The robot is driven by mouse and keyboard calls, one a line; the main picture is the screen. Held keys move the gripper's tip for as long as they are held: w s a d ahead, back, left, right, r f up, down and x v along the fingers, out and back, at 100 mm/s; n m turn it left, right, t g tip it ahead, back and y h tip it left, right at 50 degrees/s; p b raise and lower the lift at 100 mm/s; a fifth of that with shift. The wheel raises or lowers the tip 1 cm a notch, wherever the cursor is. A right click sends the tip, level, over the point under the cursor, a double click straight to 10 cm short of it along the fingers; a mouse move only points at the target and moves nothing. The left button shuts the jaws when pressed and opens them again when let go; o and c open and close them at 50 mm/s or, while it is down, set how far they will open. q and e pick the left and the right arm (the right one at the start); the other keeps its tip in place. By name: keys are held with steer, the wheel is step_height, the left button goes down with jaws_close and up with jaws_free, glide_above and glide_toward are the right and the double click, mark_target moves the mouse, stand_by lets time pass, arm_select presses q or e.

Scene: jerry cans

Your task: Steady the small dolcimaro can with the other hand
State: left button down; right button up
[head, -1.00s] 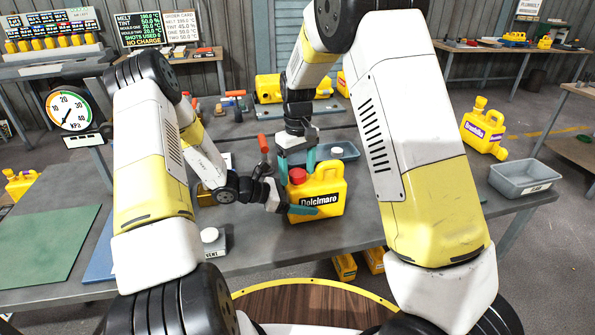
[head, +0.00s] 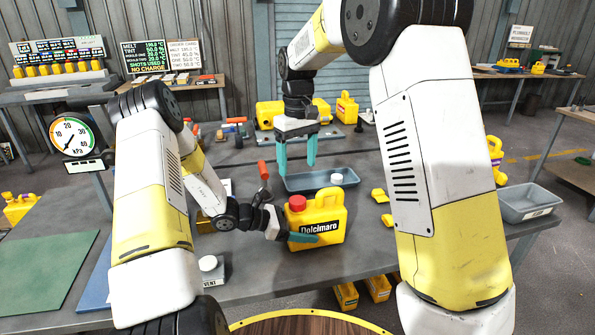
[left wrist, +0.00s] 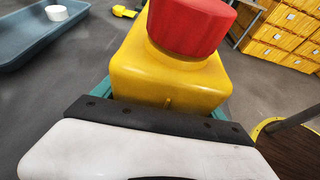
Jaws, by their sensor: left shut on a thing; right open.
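The small yellow Dolcimaro can (head: 325,222) stands upright on the grey table, with a red cap (head: 297,203) on its left and a looped handle on top. My left gripper (head: 296,237) is shut on its lower body from the left. In the left wrist view the can (left wrist: 170,85) and red cap (left wrist: 192,22) fill the middle, with teal finger edges at its sides. My right gripper (head: 297,153) is open and empty, teal fingers pointing down, above and behind the can, apart from it.
A blue-grey tray (head: 310,182) holding a white cap (head: 337,179) lies behind the can. Small yellow pieces (head: 380,196) lie to its right. A vent block (head: 209,272) is at front left. A grey bin (head: 528,203) sits at the right edge. A red-handled tool (head: 262,170) stands nearby.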

arm_select(q)
jaws_free()
steer(key=v, duration=0.7)
steer(key=shift+s+a+r, duration=0.1)
steer(key=shift+a+r, duration=0.05)
steer(key=shift+a, duration=0.25)
